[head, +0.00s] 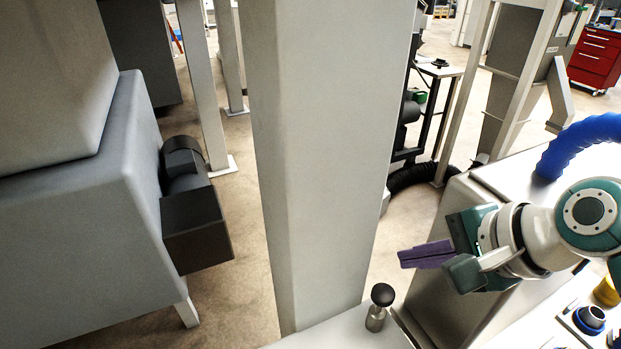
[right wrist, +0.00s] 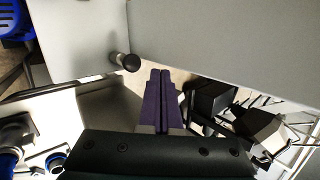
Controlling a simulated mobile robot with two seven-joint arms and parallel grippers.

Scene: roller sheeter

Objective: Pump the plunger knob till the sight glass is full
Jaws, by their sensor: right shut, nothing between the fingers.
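The plunger knob (head: 382,295) is a black ball on a short metal stem, standing upright on a light surface at the bottom of the head view. It also shows in the right wrist view (right wrist: 131,62), left of and beyond the fingertips. My right gripper (head: 402,258) has purple fingers closed together with nothing between them. In the head view it is above and to the right of the knob, apart from it. The purple fingers also show in the right wrist view (right wrist: 160,75). I cannot make out the sight glass in either view. My left gripper is not in view.
A thick grey column (head: 325,150) rises just behind the knob's surface. A grey machine with a black motor (head: 195,225) stands at the left. A grey cabinet (head: 430,295) is below my right arm, with a blue hose (head: 585,140) above. Small parts lie at the lower right.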

